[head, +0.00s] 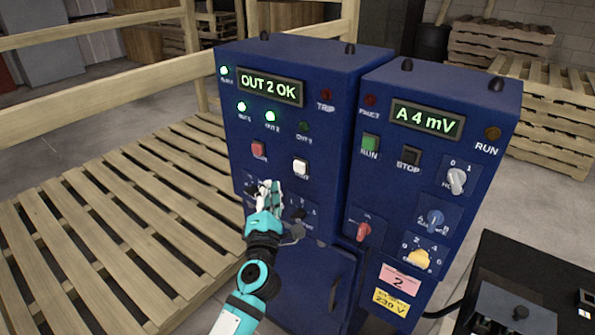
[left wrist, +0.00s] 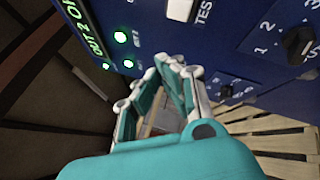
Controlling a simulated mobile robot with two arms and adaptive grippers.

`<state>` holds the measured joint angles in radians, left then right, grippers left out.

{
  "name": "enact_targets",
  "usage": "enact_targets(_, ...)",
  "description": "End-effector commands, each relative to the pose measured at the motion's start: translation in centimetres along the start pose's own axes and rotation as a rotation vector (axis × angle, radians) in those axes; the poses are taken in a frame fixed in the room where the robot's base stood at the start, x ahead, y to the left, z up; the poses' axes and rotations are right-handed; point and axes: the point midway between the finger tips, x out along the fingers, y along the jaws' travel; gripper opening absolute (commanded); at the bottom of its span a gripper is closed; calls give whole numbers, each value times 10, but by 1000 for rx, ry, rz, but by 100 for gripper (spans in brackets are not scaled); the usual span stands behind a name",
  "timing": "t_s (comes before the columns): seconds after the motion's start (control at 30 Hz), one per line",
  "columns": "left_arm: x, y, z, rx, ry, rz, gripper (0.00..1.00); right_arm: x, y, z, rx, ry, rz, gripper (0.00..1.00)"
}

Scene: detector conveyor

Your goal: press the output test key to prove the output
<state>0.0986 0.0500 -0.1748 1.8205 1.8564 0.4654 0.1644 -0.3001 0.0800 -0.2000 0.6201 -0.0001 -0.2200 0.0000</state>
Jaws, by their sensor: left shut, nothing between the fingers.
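The output test key (head: 300,166) is a white square button on the left blue cabinet (head: 335,90). It also shows at the top edge of the left wrist view (left wrist: 180,9), beside the letters "TES". My left gripper (head: 271,187) is shut and empty, in front of the panel, below and left of the key in the head view. In the left wrist view its fingertips (left wrist: 178,66) appear apart from the key. The display (head: 270,87) reads "OUT 2 OK". The OUT 1 lamp (head: 241,106) and OUT 2 lamp (head: 270,116) glow green; the third lamp (head: 304,127) is dark.
A red button (head: 259,149) sits left of the key, and a black selector knob (left wrist: 298,41) is nearby. The right blue cabinet (head: 480,110) has a display (head: 427,119) reading "A 4 mV", buttons and knobs. A wooden pallet (head: 120,220) lies left; a dark unit stands lower right.

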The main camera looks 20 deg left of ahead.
Motion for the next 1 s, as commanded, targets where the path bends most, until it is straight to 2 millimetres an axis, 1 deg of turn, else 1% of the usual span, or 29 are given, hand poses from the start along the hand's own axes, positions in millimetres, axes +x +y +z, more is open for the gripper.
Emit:
enact_targets(0.03, 6, -6, 2, -1, -1, 2, 0, 7, 0, 1, 0, 0, 0, 69)
enact_targets(0.2, 25, -16, 12, 0, 0, 3, 0, 19, 0, 2, 0, 0, 0, 69)
enact_targets(0.4, 41, -22, 22, 1, 1, 1, 0, 20, 0, 2, 0, 0, 0, 69)
enact_targets(0.6, 47, -26, 25, 1, 1, 0, 0, 21, 0, 2, 0, 0, 0, 69)
enact_targets(1.0, 47, -26, 25, 1, 1, 0, 0, 21, 0, 2, 0, 0, 0, 69)
